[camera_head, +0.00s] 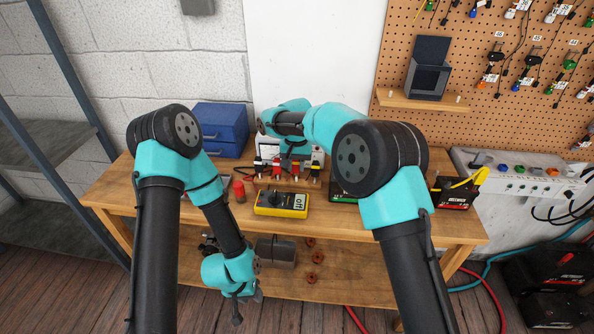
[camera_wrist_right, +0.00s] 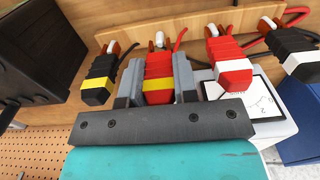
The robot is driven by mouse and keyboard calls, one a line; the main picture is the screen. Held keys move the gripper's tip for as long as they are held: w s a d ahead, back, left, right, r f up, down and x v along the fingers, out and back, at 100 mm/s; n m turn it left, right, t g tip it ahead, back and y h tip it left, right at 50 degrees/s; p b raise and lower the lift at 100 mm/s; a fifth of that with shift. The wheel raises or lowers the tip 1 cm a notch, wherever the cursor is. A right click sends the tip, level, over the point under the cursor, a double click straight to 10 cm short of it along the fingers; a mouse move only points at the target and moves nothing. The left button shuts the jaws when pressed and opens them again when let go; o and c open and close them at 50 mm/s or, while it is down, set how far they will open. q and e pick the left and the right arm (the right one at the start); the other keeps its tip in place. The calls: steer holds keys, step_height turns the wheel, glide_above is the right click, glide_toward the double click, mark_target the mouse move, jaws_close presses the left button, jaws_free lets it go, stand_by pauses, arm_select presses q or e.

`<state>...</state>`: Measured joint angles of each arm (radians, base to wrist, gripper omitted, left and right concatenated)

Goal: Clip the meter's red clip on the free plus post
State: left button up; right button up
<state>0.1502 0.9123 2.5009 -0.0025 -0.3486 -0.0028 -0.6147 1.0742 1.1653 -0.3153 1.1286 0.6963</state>
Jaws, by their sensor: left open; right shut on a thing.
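Several clips stand in a row on a wooden rack (camera_head: 285,182) at the back middle of the bench. My right gripper (camera_wrist_right: 157,68) has its fingers on both sides of a red clip with a yellow band (camera_wrist_right: 159,83) and is shut on it, still at the rack. The yellow meter (camera_head: 282,204), its display reading off, lies on the bench in front of the rack. My left gripper (camera_head: 241,300) hangs open and empty in front of the bench's front edge. I cannot make out a free plus post; my right arm covers much of that area.
In the right wrist view, a black yellow-banded clip (camera_wrist_right: 98,78), a red white-banded clip (camera_wrist_right: 230,68) and a black white-banded clip (camera_wrist_right: 295,52) flank the held one. A dark battery (camera_head: 454,193) stands at the bench's right. A blue drawer box (camera_head: 219,130) stands at the back left.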

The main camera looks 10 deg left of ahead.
steer(key=shift+r, duration=1.5)
step_height(320, 180, up, 17)
steer(key=s+d, duration=0.2)
steer(key=d, duration=3.8)
steer(key=f, duration=1.1)
steer(key=shift+w+a, duration=0.1)
steer(key=shift+w, duration=0.15)
steer(key=shift+f, duration=0.35)
steer(key=shift+f, duration=1.15)
